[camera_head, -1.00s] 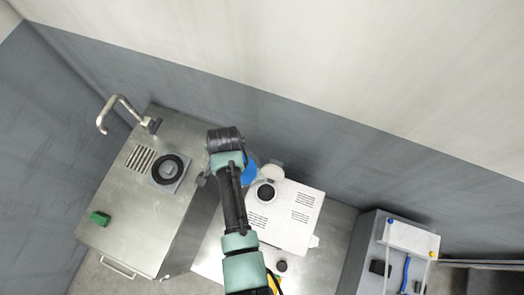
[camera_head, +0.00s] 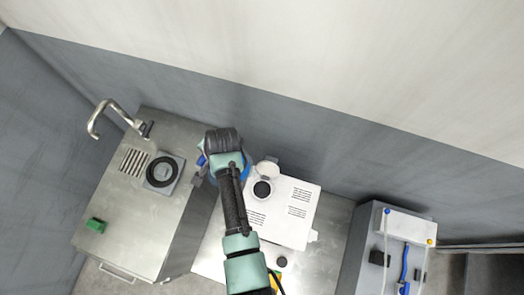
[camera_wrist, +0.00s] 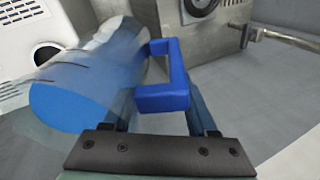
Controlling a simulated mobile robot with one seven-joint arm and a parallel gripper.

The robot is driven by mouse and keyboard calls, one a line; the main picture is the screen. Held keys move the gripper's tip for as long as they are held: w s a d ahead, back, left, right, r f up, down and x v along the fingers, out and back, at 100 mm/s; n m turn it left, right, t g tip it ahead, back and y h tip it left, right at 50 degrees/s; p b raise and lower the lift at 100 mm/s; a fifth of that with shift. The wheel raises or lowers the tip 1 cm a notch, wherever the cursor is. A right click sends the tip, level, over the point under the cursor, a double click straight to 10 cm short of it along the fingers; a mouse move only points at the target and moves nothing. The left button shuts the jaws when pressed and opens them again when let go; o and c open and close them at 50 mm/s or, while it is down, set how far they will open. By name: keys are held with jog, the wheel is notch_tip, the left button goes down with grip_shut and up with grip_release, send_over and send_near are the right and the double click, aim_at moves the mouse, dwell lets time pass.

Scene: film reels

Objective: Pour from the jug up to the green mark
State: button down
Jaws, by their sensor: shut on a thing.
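The jug (camera_wrist: 75,95) is clear, with blue in its lower part and dark marks on its side. It lies at the left of the wrist view and looks tilted there, though I cannot tell its true tilt. My gripper (camera_wrist: 165,105) is shut on the jug's blue handle (camera_wrist: 162,48). In the head view my arm covers most of the jug, and a patch of its blue (camera_head: 247,173) shows to the right of my wrist. A pale round vessel (camera_head: 267,169) stands beside the white machine. I see no green mark on it.
The white machine (camera_head: 290,215) with a black round opening (camera_head: 262,189) sits on a metal bench. At left is a sink counter (camera_head: 125,220) with a faucet (camera_head: 105,112) and a green block (camera_head: 95,225). A grey cabinet (camera_head: 365,250) is at right.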

jog(key=shift+r, duration=0.15)
jog(key=shift+r+y, duration=0.2)
jog(key=shift+y, duration=0.3)
jog(key=shift+t+y, duration=0.3)
jog(key=shift+t, duration=0.1)
jog(key=shift+r+y, duration=0.2)
jog(key=shift+y, duration=0.1)
jog(key=shift+d+r+t+y+b, duration=0.15)
jog(key=shift+t+y+b, duration=0.25)
jog(key=shift+y+b, duration=0.45)
dwell(0.5)
jog(key=shift+s+d+m+t+y+b, duration=0.15)
jog(key=shift+d+m+t+y+b, duration=0.25)
jog(key=shift+y+b, duration=0.9)
dwell(1.6)
jog(key=shift+s+d+f+b, duration=0.15)
jog(key=shift+d+f+b, duration=0.2)
jog(key=shift+b, duration=0.95)
dwell(1.1)
